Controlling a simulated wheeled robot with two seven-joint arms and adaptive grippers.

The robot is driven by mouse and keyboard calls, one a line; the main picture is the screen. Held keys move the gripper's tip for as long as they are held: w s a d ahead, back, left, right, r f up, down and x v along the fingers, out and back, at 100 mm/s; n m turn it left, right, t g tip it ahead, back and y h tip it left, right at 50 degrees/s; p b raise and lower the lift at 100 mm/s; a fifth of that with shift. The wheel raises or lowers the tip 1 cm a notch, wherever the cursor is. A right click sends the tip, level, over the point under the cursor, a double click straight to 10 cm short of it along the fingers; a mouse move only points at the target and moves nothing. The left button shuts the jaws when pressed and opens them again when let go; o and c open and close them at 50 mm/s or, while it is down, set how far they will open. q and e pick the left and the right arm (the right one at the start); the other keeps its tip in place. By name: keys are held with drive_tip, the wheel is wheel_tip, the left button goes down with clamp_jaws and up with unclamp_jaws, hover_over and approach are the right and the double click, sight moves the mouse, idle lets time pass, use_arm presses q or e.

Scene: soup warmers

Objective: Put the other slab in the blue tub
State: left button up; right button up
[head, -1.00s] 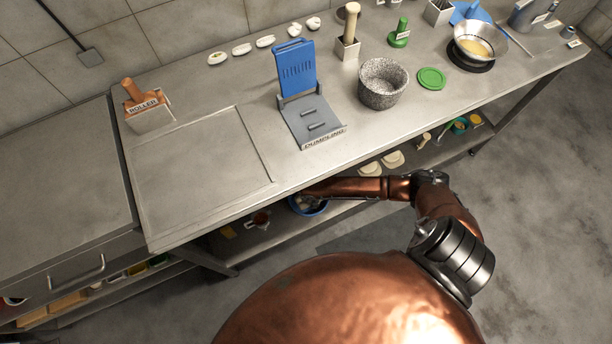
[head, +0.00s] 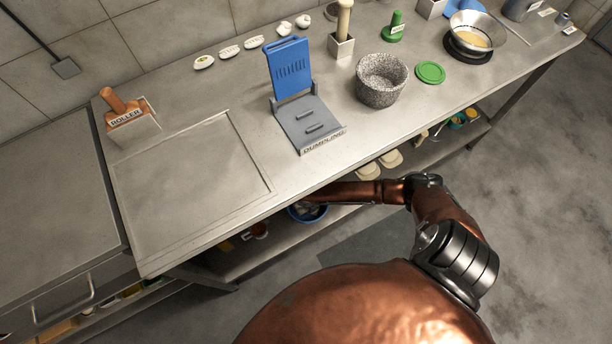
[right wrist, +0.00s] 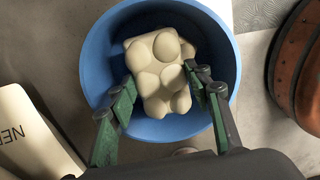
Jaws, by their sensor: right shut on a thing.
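The blue tub (right wrist: 98,58) fills the middle of the right wrist view. In the head view the tub (head: 308,219) shows partly under the counter's front edge, with my right forearm reaching to it. My right gripper (right wrist: 160,84) is over the tub's opening, shut on a lumpy cream-coloured slab (right wrist: 158,52) between its two fingers. The slab lies within the tub's rim in this view; whether it touches the bottom I cannot tell. In the head view the right gripper is hidden under the counter. My left gripper is not in view.
A pale labelled object (right wrist: 25,135) lies left of the tub. The steel counter (head: 240,235) overhangs the lower shelf. Two pale flat objects (head: 382,163) lie on the shelf to the right. The counter holds a dumpling press (head: 310,125), a stone bowl (head: 381,88) and a roller box (head: 133,125).

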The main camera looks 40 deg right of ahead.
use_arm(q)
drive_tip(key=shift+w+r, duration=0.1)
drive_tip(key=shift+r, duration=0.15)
use_arm(e)
drive_tip(key=shift+f, duration=0.55)
drive_tip(key=o, duration=1.2)
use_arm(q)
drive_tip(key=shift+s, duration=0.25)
use_arm(e)
drive_tip(key=shift+r, duration=0.3)
wheel_tip(320, 180, up, 5)
drive_tip(key=shift+r+p, duration=0.15)
drive_tip(key=shift+p, duration=1.05)
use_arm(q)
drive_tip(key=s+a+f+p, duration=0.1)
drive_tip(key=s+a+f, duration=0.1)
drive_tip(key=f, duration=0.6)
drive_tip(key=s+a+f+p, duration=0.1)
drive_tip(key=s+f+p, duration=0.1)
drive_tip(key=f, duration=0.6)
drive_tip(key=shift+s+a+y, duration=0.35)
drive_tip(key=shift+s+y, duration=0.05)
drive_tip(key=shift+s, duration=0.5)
use_arm(e)
drive_tip(key=shift+r, duration=3.65)
